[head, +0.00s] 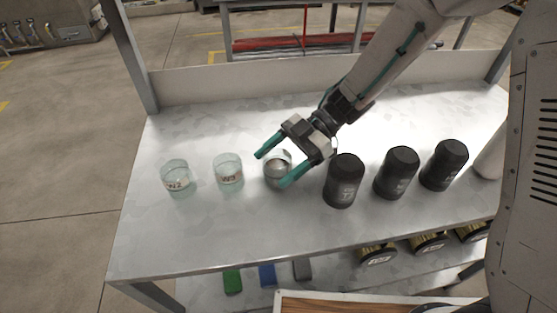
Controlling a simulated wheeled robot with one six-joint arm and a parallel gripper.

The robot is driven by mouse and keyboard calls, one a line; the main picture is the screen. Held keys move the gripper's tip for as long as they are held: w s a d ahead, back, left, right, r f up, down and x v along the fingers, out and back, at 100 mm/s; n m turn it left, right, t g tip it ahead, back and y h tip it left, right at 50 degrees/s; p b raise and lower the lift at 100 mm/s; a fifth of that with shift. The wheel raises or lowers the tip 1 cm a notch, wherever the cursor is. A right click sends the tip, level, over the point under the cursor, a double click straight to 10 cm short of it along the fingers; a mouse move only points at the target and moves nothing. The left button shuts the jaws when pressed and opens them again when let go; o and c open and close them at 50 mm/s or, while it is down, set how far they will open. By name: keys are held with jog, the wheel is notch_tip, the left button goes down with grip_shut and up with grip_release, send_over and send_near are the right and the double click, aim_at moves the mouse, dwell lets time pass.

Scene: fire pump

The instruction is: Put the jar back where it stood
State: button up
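A clear glass jar with a grey metallic look (274,172) stands upright on the grey metal table (240,228), right of two other glass jars. My gripper (271,171) reaches down from the upper right, its two teal fingers spread wide. One finger is at the jar's upper left; the other crosses in front of its lower right side and hides part of it. The fingers look open, but whether either touches the glass cannot be told. The glass jar marked W2 (175,176) and the one marked W3 (228,169) stand to the left.
Several black jars stand in a row to the right, the nearest (343,182) close to my gripper. A white cylinder (490,158) is at the far right. A lower shelf holds green (232,282), blue (267,275) and grey items. The table's front left is clear.

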jog(key=shift+r, duration=0.1)
jog(key=shift+r, duration=0.15)
jog(key=v, duration=1.2)
